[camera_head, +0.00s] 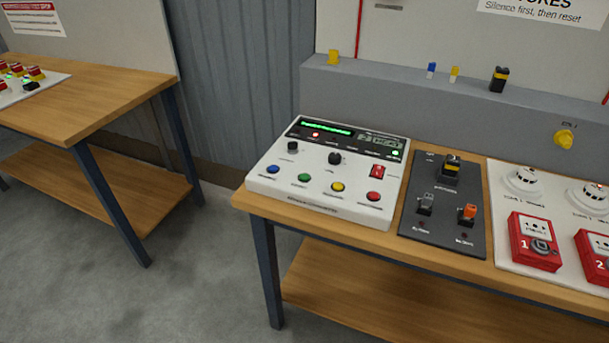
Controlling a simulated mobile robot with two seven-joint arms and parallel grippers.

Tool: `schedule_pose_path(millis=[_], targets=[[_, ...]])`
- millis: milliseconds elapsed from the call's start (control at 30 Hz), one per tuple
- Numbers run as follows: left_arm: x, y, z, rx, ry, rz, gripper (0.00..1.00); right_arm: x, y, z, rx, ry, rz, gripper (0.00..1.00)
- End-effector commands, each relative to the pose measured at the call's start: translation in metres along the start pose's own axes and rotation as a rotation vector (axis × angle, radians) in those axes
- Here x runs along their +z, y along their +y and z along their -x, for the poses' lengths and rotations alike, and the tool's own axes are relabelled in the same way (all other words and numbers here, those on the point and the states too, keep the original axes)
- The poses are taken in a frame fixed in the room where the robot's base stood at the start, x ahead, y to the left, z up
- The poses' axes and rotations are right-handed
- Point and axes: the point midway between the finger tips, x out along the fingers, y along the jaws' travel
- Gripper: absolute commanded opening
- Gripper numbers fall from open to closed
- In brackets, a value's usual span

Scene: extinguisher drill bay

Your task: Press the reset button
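A white control panel (290,205) lies on the wooden bench near the middle of the head view. Its front row has a blue button (272,169), a green button (304,178), a yellow button (337,187) and a red button (374,197). Their labels are too small to read, so I cannot tell which is the reset button. The panel also has a lit green display (327,128), a lit red lamp (315,135), two black knobs (334,158) and a red switch (377,171). Neither of my grippers is in view.
A dark switch plate (412,222) sits right of the panel, then a white board (498,210) with red call points (533,241) and white detectors. A grey ledge (400,85) runs behind. Another bench (95,90) stands at left, with bare floor (200,270) between.

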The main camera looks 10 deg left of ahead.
Motion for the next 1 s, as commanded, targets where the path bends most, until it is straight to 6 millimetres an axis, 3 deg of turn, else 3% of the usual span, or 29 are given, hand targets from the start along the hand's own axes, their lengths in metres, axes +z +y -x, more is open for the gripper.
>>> schedule_pose_path(millis=[33, 267, 1000], targets=[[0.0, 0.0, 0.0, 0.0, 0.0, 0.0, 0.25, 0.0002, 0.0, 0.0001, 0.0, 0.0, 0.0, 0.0], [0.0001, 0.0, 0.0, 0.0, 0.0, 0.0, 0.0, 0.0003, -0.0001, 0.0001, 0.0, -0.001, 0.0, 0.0], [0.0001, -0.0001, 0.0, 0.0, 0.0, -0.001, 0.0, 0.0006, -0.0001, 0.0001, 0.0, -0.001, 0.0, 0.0]])
